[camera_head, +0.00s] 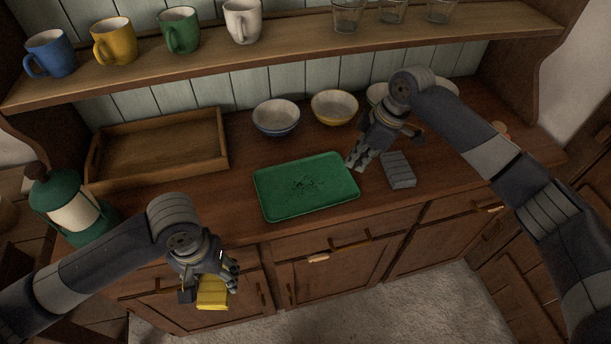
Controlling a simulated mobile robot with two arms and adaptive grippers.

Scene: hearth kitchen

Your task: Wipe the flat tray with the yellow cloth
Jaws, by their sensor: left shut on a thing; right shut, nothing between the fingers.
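The flat green tray (275,200) lies on the wooden counter, with dark crumbs or specks in its middle. My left gripper (213,284) is shut on the yellow cloth (212,296), which hangs folded below its fingers. It is in front of the counter, lower left of the tray and apart from it. My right gripper (358,164) is shut and empty, pointing down by the right end of the tray. I cannot tell whether its fingertips touch the tray's rim.
A grey ridged block or cloth (398,170) lies right of the tray. Bowls (275,118) stand behind it. A shelf with mugs (180,30) and glasses runs above the counter.

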